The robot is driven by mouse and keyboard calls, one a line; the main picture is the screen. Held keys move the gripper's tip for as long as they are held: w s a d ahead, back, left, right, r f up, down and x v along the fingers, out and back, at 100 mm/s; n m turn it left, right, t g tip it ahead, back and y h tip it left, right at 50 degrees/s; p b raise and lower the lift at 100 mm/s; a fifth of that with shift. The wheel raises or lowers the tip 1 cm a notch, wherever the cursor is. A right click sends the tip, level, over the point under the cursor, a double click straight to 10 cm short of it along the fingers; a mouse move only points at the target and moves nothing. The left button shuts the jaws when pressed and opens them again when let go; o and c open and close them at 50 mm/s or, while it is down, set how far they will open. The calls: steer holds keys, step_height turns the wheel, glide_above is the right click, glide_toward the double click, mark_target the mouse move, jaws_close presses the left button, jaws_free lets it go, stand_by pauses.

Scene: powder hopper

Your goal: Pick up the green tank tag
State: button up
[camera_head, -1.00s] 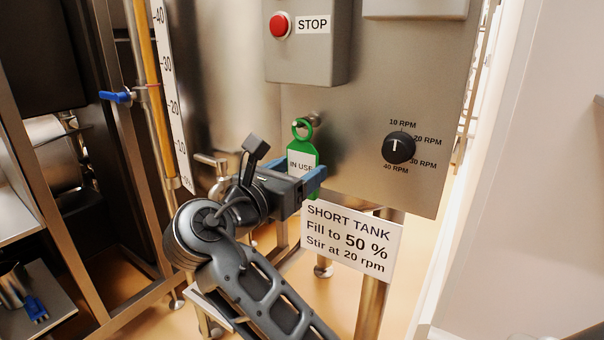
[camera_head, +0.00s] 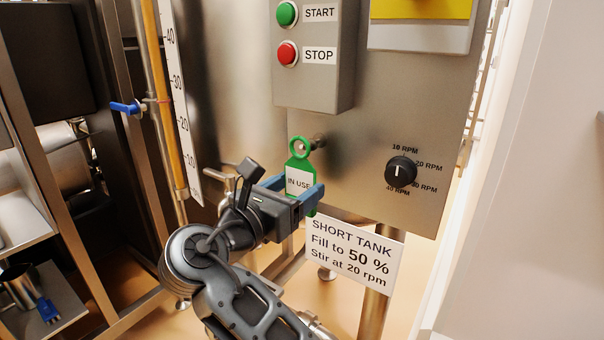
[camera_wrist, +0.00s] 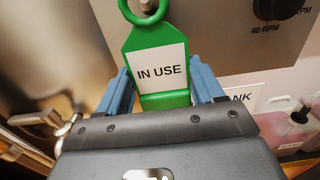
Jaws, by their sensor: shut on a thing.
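The green tank tag (camera_head: 301,165) has a ring at its top and a white "IN USE" label. It hangs upright in front of the steel panel, just left of a small metal peg (camera_head: 319,141). My gripper (camera_head: 297,188) is shut on the tag's lower body, with a blue finger at each side. In the wrist view the tag (camera_wrist: 160,98) stands between the fingers (camera_wrist: 163,84), label facing me. The peg's end (camera_wrist: 147,5) shows through the ring there. I cannot tell whether the ring is still around the peg.
The panel carries a speed knob (camera_head: 400,171) to the right and a box with green START (camera_head: 287,14) and red STOP (camera_head: 287,53) buttons above. A "SHORT TANK" sign (camera_head: 352,254) is just below my gripper. A level scale (camera_head: 181,100) and blue-handled valve (camera_head: 127,108) stand left.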

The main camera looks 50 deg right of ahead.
steer(key=s+a+p, duration=0.1)
steer(key=a+p, duration=0.4)
steer(key=a, duration=2.4)
steer(key=shift+a+r, duration=0.15)
steer(key=shift+a, duration=0.2)
steer(key=shift+r, duration=0.1)
steer(key=shift+r, duration=0.3)
steer(key=shift+r, duration=0.1)
